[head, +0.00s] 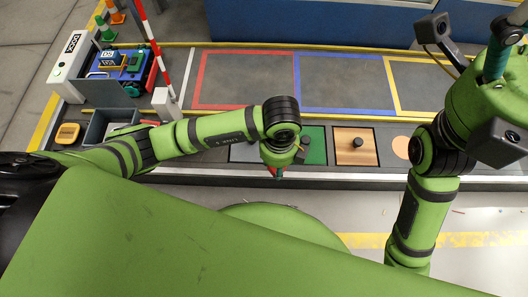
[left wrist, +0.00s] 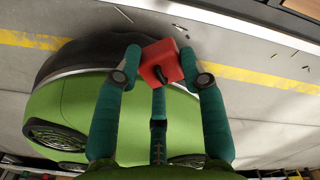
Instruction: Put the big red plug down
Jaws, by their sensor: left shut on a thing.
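The big red plug (left wrist: 161,62) is a red block with a dark handle or slot on its face. In the left wrist view it sits between the fingertips of my left gripper (left wrist: 162,72), which is shut on it. In the head view my left gripper (head: 277,165) hangs at the near edge of the bench, mostly hidden by its own arm, with only a bit of red showing. The wrist view shows floor and my round green base beneath the plug. My right gripper (head: 505,40) is at the upper right of the head view, its fingers partly out of frame.
The bench has red (head: 243,80), blue (head: 340,82) and yellow outlined areas, all bare. Along the near edge are a green panel (head: 314,147) and a wooden panel (head: 355,146) with dark knobs. A blue tray (head: 120,68), grey bin (head: 98,125) and striped pole (head: 147,35) stand left.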

